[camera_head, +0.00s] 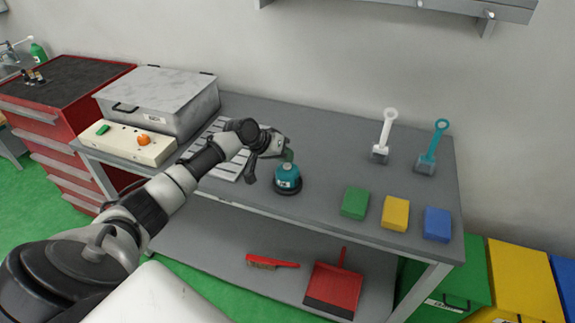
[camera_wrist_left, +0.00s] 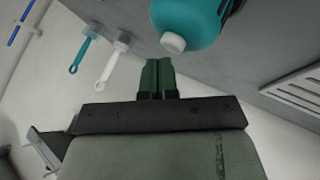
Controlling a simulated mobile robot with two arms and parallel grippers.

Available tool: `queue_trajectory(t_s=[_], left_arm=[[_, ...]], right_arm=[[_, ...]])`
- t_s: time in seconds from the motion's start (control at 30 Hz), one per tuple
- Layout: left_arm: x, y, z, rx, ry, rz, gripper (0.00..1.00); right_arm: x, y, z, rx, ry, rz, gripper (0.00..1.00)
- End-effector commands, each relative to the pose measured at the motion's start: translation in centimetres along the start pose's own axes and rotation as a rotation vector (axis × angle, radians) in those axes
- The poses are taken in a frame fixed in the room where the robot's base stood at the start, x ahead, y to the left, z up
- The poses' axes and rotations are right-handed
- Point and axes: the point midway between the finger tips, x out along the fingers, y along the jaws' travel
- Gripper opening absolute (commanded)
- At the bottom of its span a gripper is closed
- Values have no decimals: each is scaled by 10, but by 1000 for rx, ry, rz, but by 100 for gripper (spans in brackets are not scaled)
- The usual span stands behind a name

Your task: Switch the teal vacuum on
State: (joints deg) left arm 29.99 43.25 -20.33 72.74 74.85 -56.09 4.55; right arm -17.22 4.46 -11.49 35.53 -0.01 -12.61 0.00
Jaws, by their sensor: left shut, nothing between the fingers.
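The teal vacuum (camera_head: 287,181) is a small round teal body with a dark base and a pale label, upright on the grey workbench (camera_head: 325,150). A pale round knob on its top shows clearly in the left wrist view (camera_wrist_left: 173,43), where the vacuum's teal body (camera_wrist_left: 187,18) fills the top edge. My left gripper (camera_head: 288,155) is just above and behind the vacuum's top in the head view. Its green fingers (camera_wrist_left: 157,75) are closed together and empty, a little apart from the knob. My right gripper is in neither view.
A slotted metal plate (camera_head: 222,125) lies left of the vacuum, beside a cream box (camera_head: 122,145) with an orange knob. Green (camera_head: 355,203), yellow (camera_head: 396,214) and blue (camera_head: 437,224) blocks stand at right. White (camera_head: 381,150) and teal (camera_head: 427,164) scoops are behind them.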

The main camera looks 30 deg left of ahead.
Motion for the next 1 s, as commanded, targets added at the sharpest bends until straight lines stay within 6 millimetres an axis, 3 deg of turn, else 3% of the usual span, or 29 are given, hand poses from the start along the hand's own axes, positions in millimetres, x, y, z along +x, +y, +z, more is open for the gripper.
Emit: queue_trajectory(t_s=[1.0], left_arm=[[5,-4,4,1,0,0,0]], right_arm=[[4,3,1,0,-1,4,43]])
